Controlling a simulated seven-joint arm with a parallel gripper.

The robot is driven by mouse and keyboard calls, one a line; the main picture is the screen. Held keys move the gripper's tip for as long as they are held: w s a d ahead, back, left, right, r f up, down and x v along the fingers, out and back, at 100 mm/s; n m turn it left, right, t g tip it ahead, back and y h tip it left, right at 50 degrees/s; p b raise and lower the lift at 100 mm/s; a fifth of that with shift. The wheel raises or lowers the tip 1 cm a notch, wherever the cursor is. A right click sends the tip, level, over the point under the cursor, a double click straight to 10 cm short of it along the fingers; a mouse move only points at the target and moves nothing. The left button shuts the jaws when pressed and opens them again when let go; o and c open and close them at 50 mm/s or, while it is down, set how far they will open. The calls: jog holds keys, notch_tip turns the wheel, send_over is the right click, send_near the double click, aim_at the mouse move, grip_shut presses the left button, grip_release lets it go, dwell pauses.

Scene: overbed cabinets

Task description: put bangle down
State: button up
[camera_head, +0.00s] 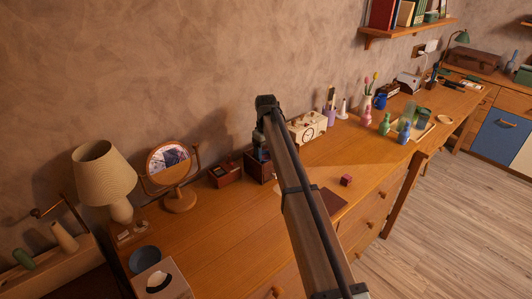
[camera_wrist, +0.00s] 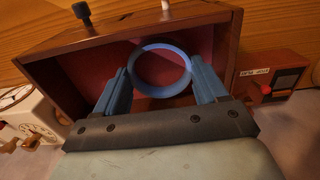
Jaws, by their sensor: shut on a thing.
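The bangle (camera_wrist: 160,92) is a light blue ring in the wrist view. My gripper (camera_wrist: 159,68) has its two blue fingers on either side of the bangle and is shut on it. Behind the bangle is an open wooden box (camera_wrist: 222,48) with a dark red inside. The bangle shows against this inside; I cannot tell if it touches the floor of the box. In the head view the box (camera_head: 254,170) stands on the desk, partly behind my arm. The gripper and bangle are mostly hidden there.
A smaller red-brown box (camera_head: 225,174) stands left of the wooden box, and a cream clock (camera_head: 308,126) right of it. A round mirror (camera_head: 169,164) and a lamp (camera_head: 104,172) stand farther left. A small red cube (camera_head: 346,180) lies right of my arm. The desk front is mostly clear.

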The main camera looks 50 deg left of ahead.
aim_at(266, 159)
jog(key=o, duration=1)
jog(key=shift+f, duration=0.15)
notch_tip(266, 159, up, 12)
jog(key=shift+r, duration=0.2)
